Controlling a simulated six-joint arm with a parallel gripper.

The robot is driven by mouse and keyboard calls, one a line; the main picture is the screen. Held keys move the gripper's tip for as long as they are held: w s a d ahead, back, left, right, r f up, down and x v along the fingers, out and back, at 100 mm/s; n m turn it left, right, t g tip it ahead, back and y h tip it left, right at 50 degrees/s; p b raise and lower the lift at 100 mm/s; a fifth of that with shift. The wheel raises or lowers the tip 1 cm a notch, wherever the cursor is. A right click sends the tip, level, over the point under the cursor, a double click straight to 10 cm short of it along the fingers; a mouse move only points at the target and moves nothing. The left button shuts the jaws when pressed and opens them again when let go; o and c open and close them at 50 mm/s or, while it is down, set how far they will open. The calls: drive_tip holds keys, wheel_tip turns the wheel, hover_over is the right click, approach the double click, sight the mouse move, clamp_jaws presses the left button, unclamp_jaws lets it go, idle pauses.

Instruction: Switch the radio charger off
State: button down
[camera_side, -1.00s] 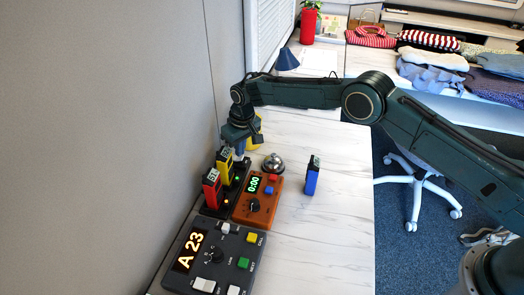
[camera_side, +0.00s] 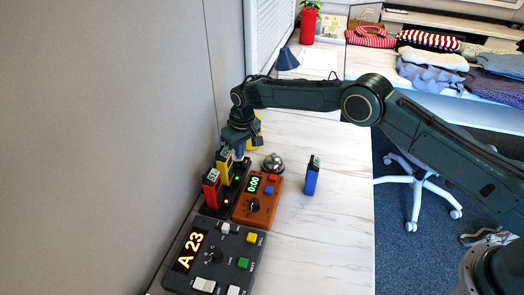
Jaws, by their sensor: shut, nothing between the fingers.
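The radio charger (camera_side: 211,211) is a black base beside the wall. A red radio (camera_side: 211,190) and a yellow radio (camera_side: 225,163) stand upright in it. Small lights glow on the base, one orange near the red radio and one green near the yellow one. My gripper (camera_side: 238,155) is shut, pointing down over the far end of the charger, just behind the yellow radio. Its fingertips are partly hidden, and I cannot tell whether they touch the charger. The charger's switch cannot be made out.
An orange timer (camera_side: 262,207) reading 0:00 stands right of the charger. A silver bell (camera_side: 273,163) is behind it. A grey panel (camera_side: 228,240) showing A 23 lies in front. A blue radio (camera_side: 312,177) stands alone on the clear right side of the table.

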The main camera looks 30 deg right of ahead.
drive_tip(key=shift+s+f, duration=0.1)
drive_tip(key=shift+f, duration=0.05)
drive_tip(key=shift+r, duration=3.5)
